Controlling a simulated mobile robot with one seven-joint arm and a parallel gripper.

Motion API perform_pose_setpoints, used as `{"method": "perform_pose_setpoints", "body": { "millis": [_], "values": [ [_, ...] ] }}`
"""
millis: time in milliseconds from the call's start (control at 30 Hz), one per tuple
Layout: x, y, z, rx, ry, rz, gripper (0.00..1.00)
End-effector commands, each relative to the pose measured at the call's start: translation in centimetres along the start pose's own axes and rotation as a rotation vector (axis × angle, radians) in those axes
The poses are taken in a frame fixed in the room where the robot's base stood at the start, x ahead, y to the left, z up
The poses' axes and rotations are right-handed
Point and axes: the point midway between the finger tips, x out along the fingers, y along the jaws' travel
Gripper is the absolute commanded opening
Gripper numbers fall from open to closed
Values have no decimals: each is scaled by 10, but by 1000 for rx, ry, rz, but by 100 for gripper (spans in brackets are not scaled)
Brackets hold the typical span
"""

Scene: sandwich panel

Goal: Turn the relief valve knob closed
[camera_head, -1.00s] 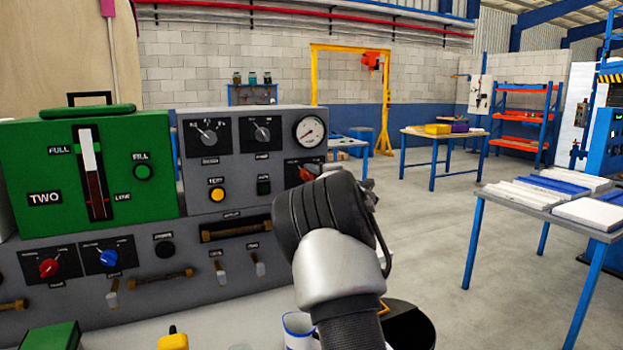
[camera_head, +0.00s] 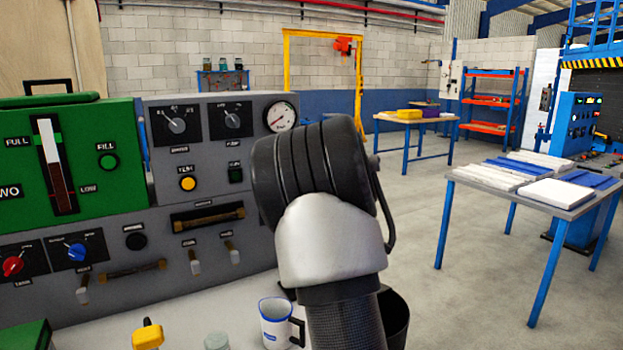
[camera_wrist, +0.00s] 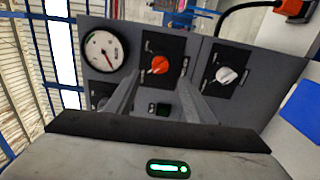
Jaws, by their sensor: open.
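A red-orange knob (camera_wrist: 159,65) on a dark plate sits beside the round gauge (camera_wrist: 105,50) in the wrist view. A pale knob (camera_wrist: 226,75) on another dark plate lies to its right. The labels are too small to read, so I cannot tell which is the relief valve. My gripper (camera_wrist: 158,83) is open, its two grey fingers spread, with the red-orange knob showing between and beyond the tips. No contact with it is visible. In the head view my wrist hides the fingers and both of these knobs; the gauge (camera_head: 281,116) still shows.
The grey panel (camera_head: 159,206) carries other knobs, a yellow button (camera_head: 187,184) and handles. A green unit (camera_head: 92,155) stands at left. A white mug (camera_head: 276,324) and a yellow-topped item (camera_head: 148,335) are in front, below. Open floor and tables are at right.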

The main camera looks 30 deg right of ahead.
Motion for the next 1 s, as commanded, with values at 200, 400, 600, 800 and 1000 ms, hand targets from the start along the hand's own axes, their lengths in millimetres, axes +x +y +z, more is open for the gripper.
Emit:
{"method": "perform_pose_setpoints", "body": {
  "millis": [200,400,600,800,1000],
  "values": [
    [-51,2,0,2,-2,2,49],
    [-77,1,1,0,-1,1,49],
    [-84,0,0,0,1,0,49],
    [-84,0,0,-1,0,0,49],
    [-84,0,0,-1,0,0,49]
  ]
}}
